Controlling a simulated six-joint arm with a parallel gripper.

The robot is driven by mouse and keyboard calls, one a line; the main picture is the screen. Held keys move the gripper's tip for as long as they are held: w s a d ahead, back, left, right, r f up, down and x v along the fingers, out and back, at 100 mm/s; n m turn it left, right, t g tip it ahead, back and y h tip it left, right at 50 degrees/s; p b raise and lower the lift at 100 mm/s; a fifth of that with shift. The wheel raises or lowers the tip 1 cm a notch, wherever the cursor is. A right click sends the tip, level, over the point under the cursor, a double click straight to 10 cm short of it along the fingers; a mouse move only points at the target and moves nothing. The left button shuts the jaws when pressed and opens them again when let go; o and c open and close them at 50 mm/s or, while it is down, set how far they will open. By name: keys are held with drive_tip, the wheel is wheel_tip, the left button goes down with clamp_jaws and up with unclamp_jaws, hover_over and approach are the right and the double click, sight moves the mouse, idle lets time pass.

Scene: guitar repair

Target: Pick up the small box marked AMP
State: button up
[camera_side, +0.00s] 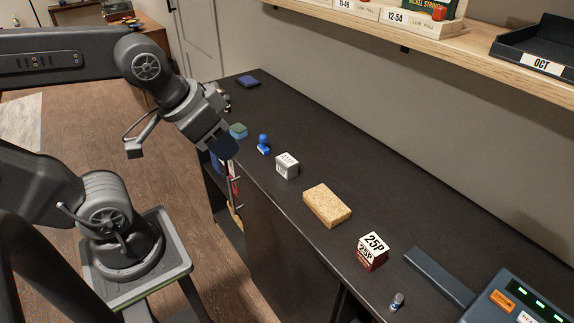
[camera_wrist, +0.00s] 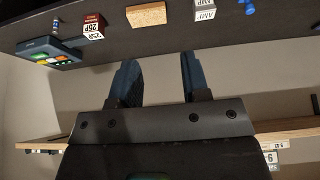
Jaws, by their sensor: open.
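The small grey-white box marked AMP (camera_wrist: 205,11) shows at the top edge of the wrist view. In the side view the same small box (camera_side: 287,166) stands on the dark bench, between a blue stamp and a cork-coloured block. My gripper (camera_side: 222,147) is left of the box and above the bench's near edge, apart from the box. In the wrist view my gripper (camera_wrist: 160,78) has its two dark blue fingers spread, with nothing between them.
On the dark bench (camera_side: 270,225) stand the blue stamp (camera_side: 263,144), the cork-coloured block (camera_side: 327,205), a 25P box (camera_side: 373,250), a small cylinder (camera_side: 397,301) and a device with lit buttons (camera_side: 520,300). A wooden shelf (camera_side: 470,48) runs above along the wall.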

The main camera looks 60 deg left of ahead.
drive_tip(key=o, duration=0.6)
drive_tip(key=shift+c, duration=0.2)
drive_tip(key=n+g, duration=0.6)
drive_tip(key=n, duration=1.2)
hover_over(287, 159)
wheel_tip(287, 159, down, 10)
wheel_tip(287, 159, down, 8)
drive_tip(key=shift+d+r, duration=0.1)
drive_tip(key=shift+f, duration=2.85)
